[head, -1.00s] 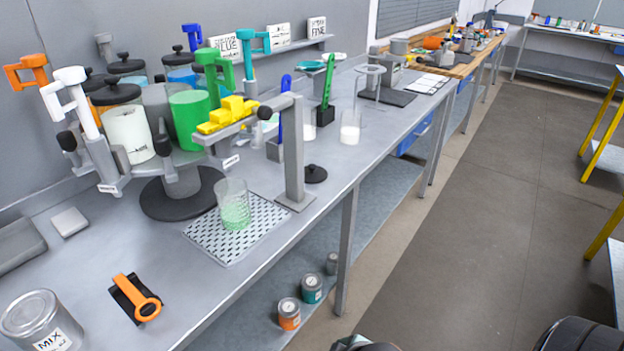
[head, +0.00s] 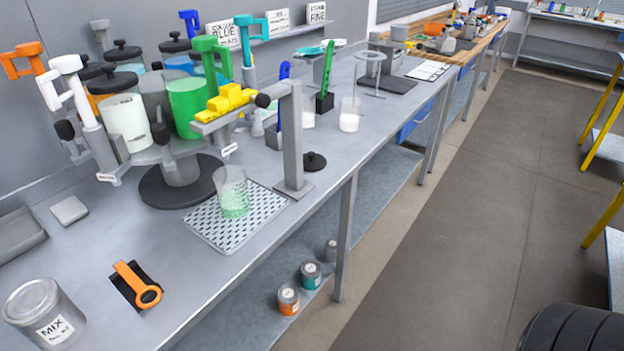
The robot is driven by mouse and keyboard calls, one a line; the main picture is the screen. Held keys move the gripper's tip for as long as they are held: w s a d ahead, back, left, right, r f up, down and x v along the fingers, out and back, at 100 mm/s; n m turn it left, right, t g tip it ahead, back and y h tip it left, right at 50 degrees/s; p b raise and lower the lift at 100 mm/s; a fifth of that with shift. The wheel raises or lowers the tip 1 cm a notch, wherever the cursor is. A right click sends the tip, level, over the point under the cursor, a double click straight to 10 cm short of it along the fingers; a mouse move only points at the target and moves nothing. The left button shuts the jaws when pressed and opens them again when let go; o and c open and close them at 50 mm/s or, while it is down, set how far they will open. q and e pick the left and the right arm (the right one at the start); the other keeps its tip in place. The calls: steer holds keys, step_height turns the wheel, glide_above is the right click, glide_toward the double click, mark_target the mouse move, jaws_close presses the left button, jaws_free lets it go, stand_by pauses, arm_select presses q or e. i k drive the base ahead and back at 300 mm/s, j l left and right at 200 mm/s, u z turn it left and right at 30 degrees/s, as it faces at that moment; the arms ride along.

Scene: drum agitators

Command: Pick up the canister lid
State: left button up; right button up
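A loose black canister lid (head: 314,161) with a small knob lies on the grey bench, just right of the grey upright post (head: 291,140). It looks flat on the bench, with clear surface to its right. The open green canister (head: 187,108) stands on the round carousel and shows no lid. Other canisters there wear similar black lids, such as the one on the white canister (head: 116,80). Neither of my grippers is in view.
A clear beaker with green liquid (head: 233,196) stands on a perforated mat (head: 210,238). A black holder with a green tool (head: 325,102) and a glass cylinder (head: 349,118) stand behind the lid.

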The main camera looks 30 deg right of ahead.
mark_target(312, 161)
steer(key=i+l, duration=0.1)
steer(key=l, duration=1.6)
steer(key=i+u, duration=0.05)
steer(key=i, duration=0.05)
